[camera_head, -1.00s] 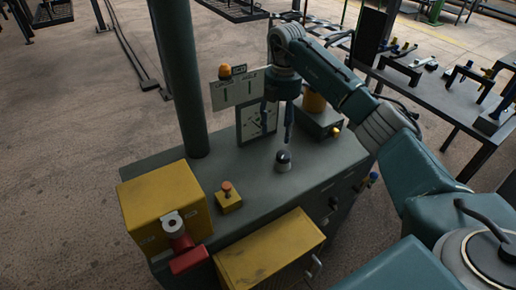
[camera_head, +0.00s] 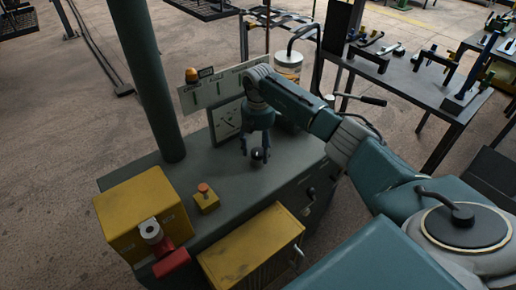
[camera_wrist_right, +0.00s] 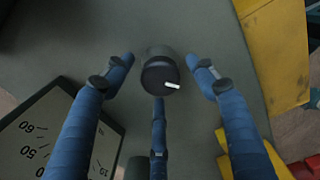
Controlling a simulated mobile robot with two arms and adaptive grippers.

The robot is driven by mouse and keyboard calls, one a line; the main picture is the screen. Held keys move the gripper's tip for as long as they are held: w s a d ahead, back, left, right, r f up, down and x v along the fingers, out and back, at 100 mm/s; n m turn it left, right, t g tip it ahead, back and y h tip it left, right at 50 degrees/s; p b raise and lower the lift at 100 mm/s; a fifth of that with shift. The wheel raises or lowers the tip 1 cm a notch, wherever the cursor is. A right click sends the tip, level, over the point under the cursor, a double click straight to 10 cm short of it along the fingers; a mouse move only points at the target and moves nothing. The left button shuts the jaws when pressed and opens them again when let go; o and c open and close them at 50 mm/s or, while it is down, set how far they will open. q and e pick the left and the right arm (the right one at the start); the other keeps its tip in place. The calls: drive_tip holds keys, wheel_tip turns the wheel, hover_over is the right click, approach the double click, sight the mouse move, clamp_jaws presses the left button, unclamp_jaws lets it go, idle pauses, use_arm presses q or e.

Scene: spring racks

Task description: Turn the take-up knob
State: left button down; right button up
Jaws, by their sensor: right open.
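The take-up knob (camera_head: 258,155) is a small dark knob standing on the grey-green machine top (camera_head: 225,178). In the right wrist view the knob (camera_wrist_right: 160,74) shows a black cap with a white mark. My right gripper (camera_head: 257,147) is right above and around it, pointing down. In the right wrist view its blue fingers (camera_wrist_right: 160,80) are spread, one on the left, one on the right and one below the knob, with gaps visible at the sides. Whether the lower finger touches the knob is unclear. My left gripper is not in view.
A yellow box (camera_head: 145,215) with a red handle (camera_head: 171,262), a yellow button box (camera_head: 206,199) and a yellow cabinet (camera_head: 252,250) stand left and in front. A panel with a dial (camera_head: 226,122) and a green post (camera_head: 147,80) rise behind. A dark table (camera_head: 400,85) is at right.

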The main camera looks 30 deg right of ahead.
drive_tip(key=c, duration=0.9)
drive_tip(key=shift+c, duration=1.3)
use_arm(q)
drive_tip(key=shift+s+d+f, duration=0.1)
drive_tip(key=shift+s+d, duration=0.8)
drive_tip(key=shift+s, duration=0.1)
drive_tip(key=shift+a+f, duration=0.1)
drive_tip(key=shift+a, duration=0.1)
use_arm(e)
drive_tip(key=shift+n, duration=0.3)
